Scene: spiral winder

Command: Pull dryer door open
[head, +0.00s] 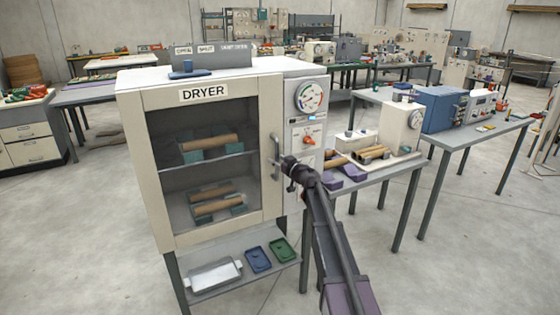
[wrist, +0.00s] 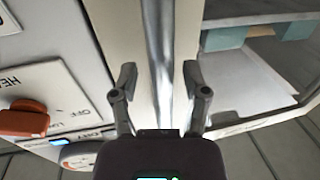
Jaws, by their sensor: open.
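The dryer (head: 160,95) is a cream cabinet with a framed glass door (head: 265,130), which looks shut in the head view. Its upright metal handle (head: 276,155) is on the door's right side. My gripper (head: 284,165) is at the handle in the head view. In the wrist view, my gripper (wrist: 159,82) is open, with one finger on each side of the bright handle bar (wrist: 160,50). Gaps show between both fingers and the bar. Cardboard tubes (head: 210,142) on teal holders sit on the shelves behind the glass.
The control panel beside the door has a dial (head: 309,96) and an orange knob (head: 309,141), close to my gripper. A metal tray (head: 213,275) and small blue and green trays lie on the shelf below. A side table (head: 385,172) stands right. Floor in front is clear.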

